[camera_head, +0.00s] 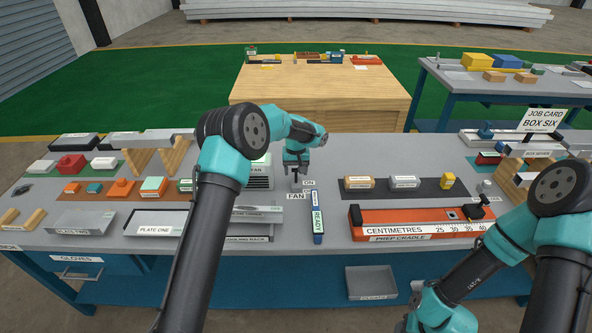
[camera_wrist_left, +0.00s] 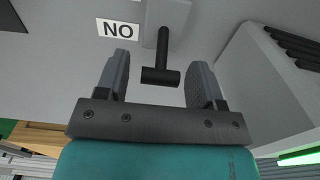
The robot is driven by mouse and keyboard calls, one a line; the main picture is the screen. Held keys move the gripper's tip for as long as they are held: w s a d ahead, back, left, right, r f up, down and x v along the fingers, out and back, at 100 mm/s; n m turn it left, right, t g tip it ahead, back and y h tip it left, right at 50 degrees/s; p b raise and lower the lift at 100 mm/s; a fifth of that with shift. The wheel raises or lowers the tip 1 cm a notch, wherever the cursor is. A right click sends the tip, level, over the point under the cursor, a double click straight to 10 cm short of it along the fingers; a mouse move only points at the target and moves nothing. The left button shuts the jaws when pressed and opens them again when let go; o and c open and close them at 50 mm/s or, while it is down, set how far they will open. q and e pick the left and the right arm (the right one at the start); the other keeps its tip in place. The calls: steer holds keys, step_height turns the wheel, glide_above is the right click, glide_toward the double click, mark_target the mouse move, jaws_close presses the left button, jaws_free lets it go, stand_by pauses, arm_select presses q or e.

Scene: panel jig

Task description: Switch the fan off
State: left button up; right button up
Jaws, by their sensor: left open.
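The fan (camera_head: 258,183) is a pale box with dark slats, left of my left gripper. Its slatted side shows at the right of the left wrist view (camera_wrist_left: 262,75). My left gripper (camera_head: 297,178) is open, pointing down over the fan switch beside the FAN label (camera_head: 296,196). In the left wrist view the switch lever (camera_wrist_left: 160,75) has a dark T-shaped handle, which lies between the open fingers (camera_wrist_left: 160,62) with gaps on both sides. The ON label (camera_wrist_left: 118,29) appears upside down there. I cannot tell the lever's setting. My right gripper is mostly cut off at the bottom right.
A READY unit (camera_head: 318,222) stands close to the right of the switch. The orange prep cradle (camera_head: 420,221) lies farther right, with a dark mat (camera_head: 420,191) behind it. Plate and cooling racks lie to the left. Bare grey bench (camera_head: 360,150) is behind the mat.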

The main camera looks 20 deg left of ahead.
arm_select(q)
steer(key=shift+c, duration=0.3)
steer(key=c, duration=0.9)
